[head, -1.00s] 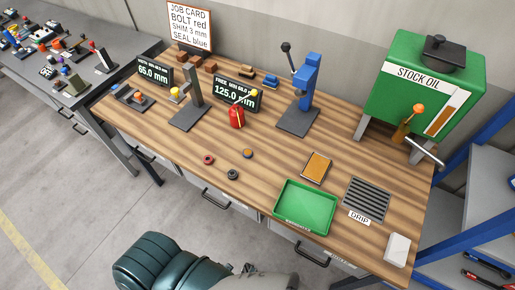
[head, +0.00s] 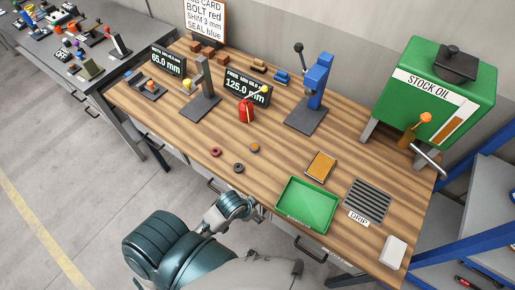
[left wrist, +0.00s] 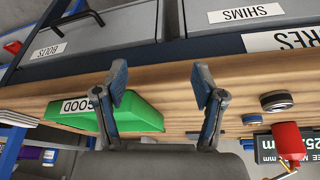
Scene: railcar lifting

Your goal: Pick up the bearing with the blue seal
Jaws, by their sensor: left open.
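Three small ring-shaped bearings lie on the wooden bench, in its front middle. One has a brown-orange face with a bluish rim (head: 254,147), one is red (head: 215,152), and one is dark (head: 238,167). The bluish-rimmed one seems to show in the left wrist view (left wrist: 250,118), beyond the dark one (left wrist: 277,102). My left gripper (head: 240,206) is at the bench's front edge, nearer me than the bearings. In the left wrist view its fingers (left wrist: 160,85) are apart and empty, with the bearings off to the right. My right gripper is not in view.
A green tray (head: 284,203) is right of the bearings, with an orange-topped block (head: 320,166) and a drip grate (head: 367,201) beyond. A red can (head: 246,111) and blue press (head: 313,85) stand behind. The job card (head: 205,22) reads "SEAL blue".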

